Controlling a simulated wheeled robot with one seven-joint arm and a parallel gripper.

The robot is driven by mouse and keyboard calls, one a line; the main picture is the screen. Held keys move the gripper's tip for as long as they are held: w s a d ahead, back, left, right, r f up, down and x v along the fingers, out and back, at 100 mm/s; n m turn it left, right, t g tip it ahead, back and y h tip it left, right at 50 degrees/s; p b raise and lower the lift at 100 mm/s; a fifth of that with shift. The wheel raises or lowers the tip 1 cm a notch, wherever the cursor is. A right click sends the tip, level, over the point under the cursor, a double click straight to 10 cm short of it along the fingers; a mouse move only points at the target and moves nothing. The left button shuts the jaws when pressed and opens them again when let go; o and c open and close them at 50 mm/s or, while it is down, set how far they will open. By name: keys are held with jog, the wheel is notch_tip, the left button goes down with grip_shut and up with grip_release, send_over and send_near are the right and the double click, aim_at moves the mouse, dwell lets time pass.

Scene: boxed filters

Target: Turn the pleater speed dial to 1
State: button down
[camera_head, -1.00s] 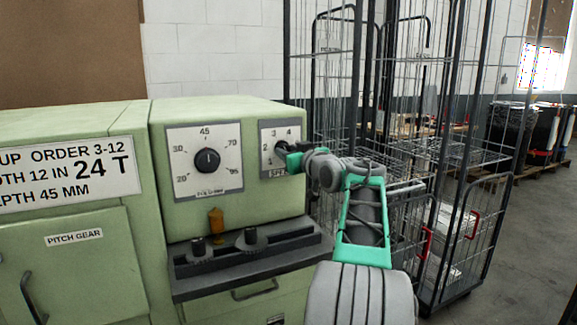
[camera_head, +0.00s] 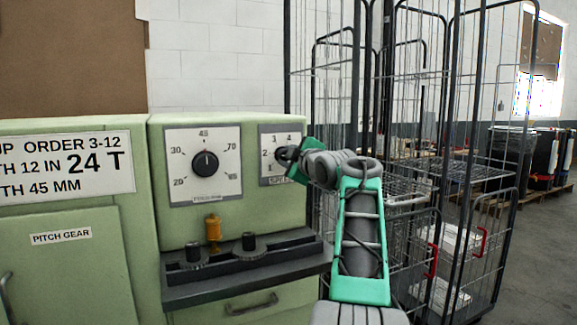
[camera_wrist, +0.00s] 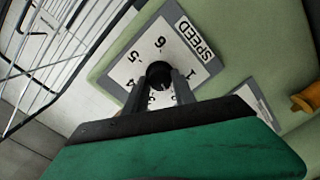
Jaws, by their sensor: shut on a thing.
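The speed dial is a dark round knob (camera_wrist: 159,72) on a white plate (camera_wrist: 197,45) marked SPEED, at the right of the green machine's front. In the wrist view the plate appears turned, with 6, 5, 4 and 1 readable around the knob. My gripper (camera_wrist: 160,88) is shut on the knob, one finger on each side. In the head view my gripper (camera_head: 290,155) reaches the dial plate (camera_head: 268,142) from the right and covers much of it. Which number the pointer faces cannot be told.
Below are a dark ledge (camera_head: 240,268) with knobs and an orange fitting (camera_head: 213,230). Wire cage trolleys (camera_head: 440,200) stand close on the right, behind my arm.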

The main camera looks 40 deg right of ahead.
jog(key=n+h+b, duration=0.1)
jog(key=n+b, duration=0.5)
jog(key=n, duration=0.4)
jog(key=shift+n, duration=0.4)
dwell(0.4)
jog(key=c, duration=1)
grip_release()
jog(key=shift+c, duration=0.2)
jog(key=b+v, duration=0.1)
jog(key=v, duration=0.6)
jog(key=shift+s+b, duration=0.3)
jog(key=shift+s, duration=0.1)
jog(key=shift+a, duration=0.1)
